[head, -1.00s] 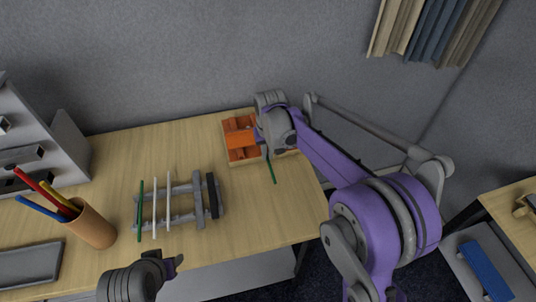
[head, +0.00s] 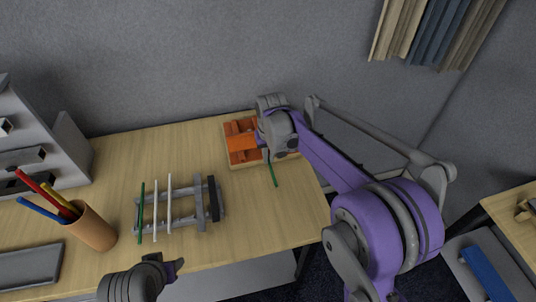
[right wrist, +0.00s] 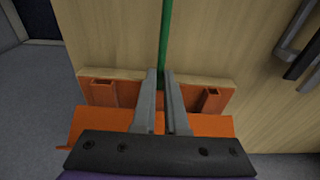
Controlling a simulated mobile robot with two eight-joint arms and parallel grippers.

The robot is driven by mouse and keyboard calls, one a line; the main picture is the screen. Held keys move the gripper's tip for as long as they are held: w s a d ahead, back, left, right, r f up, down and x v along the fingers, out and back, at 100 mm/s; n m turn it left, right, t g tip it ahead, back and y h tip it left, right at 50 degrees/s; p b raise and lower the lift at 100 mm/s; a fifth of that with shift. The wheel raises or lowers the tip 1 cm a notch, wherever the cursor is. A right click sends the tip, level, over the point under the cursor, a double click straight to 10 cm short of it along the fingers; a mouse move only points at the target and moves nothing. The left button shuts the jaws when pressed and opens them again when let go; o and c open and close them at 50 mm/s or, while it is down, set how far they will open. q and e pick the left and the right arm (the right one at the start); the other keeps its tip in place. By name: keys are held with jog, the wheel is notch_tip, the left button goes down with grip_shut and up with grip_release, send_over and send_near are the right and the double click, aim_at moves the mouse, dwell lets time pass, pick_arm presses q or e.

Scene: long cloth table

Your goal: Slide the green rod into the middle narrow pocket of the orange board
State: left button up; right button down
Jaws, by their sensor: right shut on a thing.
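The orange board (head: 234,126) lies near the back right of the table, on a pale wooden base. My right gripper (head: 267,152) is over its right side. In the right wrist view its fingers (right wrist: 161,74) are shut on a thin green rod (right wrist: 164,38), between two orange pockets (right wrist: 103,93) (right wrist: 211,99). The rod (head: 272,173) sticks out past the board's edge over bare table. Its held end and the middle pocket are hidden by the fingers, so I cannot tell if it is in. My left gripper (head: 174,267) is at the bottom; its jaws are unclear.
A grey rack (head: 187,207) holds another green rod (head: 140,210) and white rods (head: 155,212). A brown cup (head: 94,230) with coloured sticks, a grey tray (head: 30,265) and a grey shelf (head: 68,145) stand left. Table between rack and board is clear.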

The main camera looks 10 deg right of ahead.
aim_at(275, 181)
jog(key=shift+s, duration=1.7)
jog(key=shift+s+d+b, duration=0.15)
jog(key=shift+s+b, duration=0.35)
jog(key=shift+s, duration=2)
jog(key=shift+w, duration=2.85)
jog(key=shift+w+p, duration=0.35)
jog(key=shift+w, duration=1.75)
